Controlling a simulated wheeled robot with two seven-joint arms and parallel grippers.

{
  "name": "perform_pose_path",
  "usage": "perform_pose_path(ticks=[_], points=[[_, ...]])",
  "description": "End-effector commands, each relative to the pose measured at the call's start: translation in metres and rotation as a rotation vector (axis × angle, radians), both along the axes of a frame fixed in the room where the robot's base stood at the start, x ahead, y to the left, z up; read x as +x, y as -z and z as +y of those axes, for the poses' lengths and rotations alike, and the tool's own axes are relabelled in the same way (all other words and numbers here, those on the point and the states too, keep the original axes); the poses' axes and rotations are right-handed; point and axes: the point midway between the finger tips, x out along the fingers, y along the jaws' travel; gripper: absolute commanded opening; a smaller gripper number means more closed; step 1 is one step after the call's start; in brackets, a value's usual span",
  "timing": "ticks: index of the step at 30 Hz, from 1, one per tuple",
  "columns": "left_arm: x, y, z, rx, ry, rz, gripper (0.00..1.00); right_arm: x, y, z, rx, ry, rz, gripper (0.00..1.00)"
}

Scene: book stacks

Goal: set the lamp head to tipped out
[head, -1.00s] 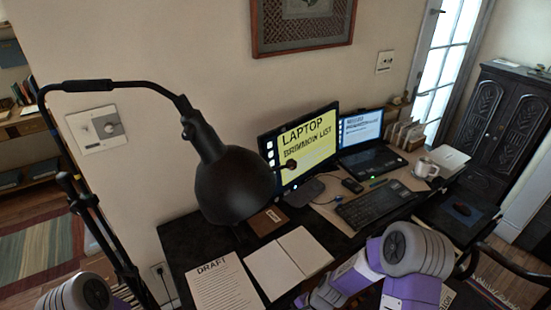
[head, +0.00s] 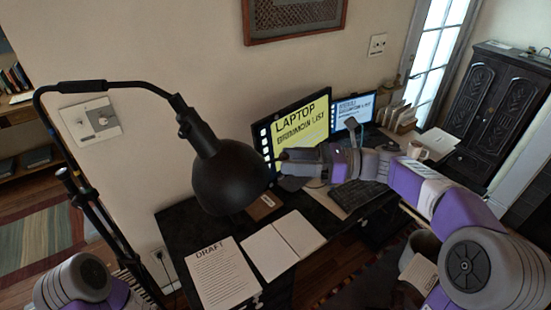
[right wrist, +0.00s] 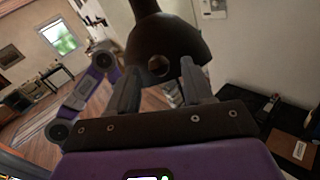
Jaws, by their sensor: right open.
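The black lamp head (head: 230,178) hangs from a curved black arm in the head view, its dome over the desk's left part. My right gripper (head: 290,162) is just right of the lamp head, pointing left at it. In the right wrist view the lamp head (right wrist: 165,38) fills the top middle, beyond my right gripper (right wrist: 158,82). Its fingers are apart, with nothing seen held between them. A small round brownish part (right wrist: 158,67) on the lamp head shows between the fingertips. Whether the fingers touch the lamp is unclear. My left gripper is out of view.
The lamp's black stand (head: 110,235) rises at the left. Below the lamp, the dark desk holds a DRAFT sheet (head: 222,272) and an open notebook (head: 283,245). A monitor (head: 300,132), laptop (head: 354,112), keyboard (head: 358,193) and mug (head: 417,151) stand behind or beside my right arm.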

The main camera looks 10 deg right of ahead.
Motion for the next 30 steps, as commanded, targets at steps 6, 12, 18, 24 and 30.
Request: perform_pose_path(ticks=[6,12,18,24,30], points=[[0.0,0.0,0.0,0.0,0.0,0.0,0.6,0.009,0.001,0.03,0.0,-0.003,0.0,0.51],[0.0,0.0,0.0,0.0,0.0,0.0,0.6,0.012,0.001,0.04,-0.002,0.001,0.001,0.51],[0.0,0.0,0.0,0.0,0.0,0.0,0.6,0.012,0.001,0.04,-0.002,0.001,0.001,0.51],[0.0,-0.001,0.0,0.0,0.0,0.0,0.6,0.012,0.001,0.04,-0.002,0.001,0.001,0.22],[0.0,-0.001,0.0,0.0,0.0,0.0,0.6,0.012,0.001,0.039,-0.002,0.001,0.001,0.0]])
